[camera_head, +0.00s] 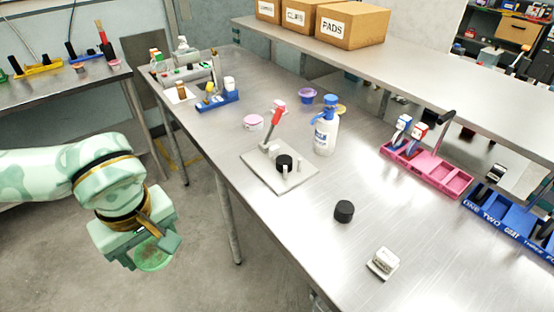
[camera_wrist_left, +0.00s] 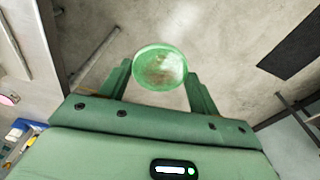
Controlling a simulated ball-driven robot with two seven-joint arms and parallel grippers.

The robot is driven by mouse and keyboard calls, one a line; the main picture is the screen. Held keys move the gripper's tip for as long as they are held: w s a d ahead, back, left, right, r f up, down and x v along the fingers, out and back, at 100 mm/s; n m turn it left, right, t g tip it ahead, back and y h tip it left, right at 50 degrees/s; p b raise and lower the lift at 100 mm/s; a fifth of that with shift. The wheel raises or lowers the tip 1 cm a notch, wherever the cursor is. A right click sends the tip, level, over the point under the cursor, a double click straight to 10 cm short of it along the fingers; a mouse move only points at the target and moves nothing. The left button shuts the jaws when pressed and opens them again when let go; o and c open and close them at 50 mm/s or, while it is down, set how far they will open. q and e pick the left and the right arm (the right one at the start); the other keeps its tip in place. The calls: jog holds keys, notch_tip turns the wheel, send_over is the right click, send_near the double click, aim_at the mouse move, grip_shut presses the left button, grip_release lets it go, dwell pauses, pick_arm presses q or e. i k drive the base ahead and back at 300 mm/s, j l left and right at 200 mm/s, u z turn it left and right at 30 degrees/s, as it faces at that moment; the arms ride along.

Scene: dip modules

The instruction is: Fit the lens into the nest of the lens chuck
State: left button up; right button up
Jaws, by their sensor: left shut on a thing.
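My left gripper (camera_head: 158,238) is out over the floor, left of the steel table. It is shut on a round green-rimmed clear lens (camera_head: 154,254), which also shows between the two fingers in the left wrist view (camera_wrist_left: 160,67). The lens chuck seems to be the pale square plate (camera_head: 279,167) on the table, with a black round part (camera_head: 284,162), small posts and a red-handled lever (camera_head: 273,124). The gripper and lens are well apart from it. I cannot make out the nest clearly. My right gripper is not in view.
A white bottle with blue pump (camera_head: 325,133) stands behind the plate. A black cylinder (camera_head: 344,211) and a small white block (camera_head: 383,262) lie toward the front. A pink tray (camera_head: 427,168) and a blue tray (camera_head: 508,222) line the right side. The table's left edge lies between lens and plate.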

aim_at(285, 159)
jog(key=i+j, duration=0.25)
jog(key=i+j+z, duration=0.1)
jog(key=i+j, duration=0.15)
jog(key=j, duration=0.2)
jog(key=z, duration=1.55)
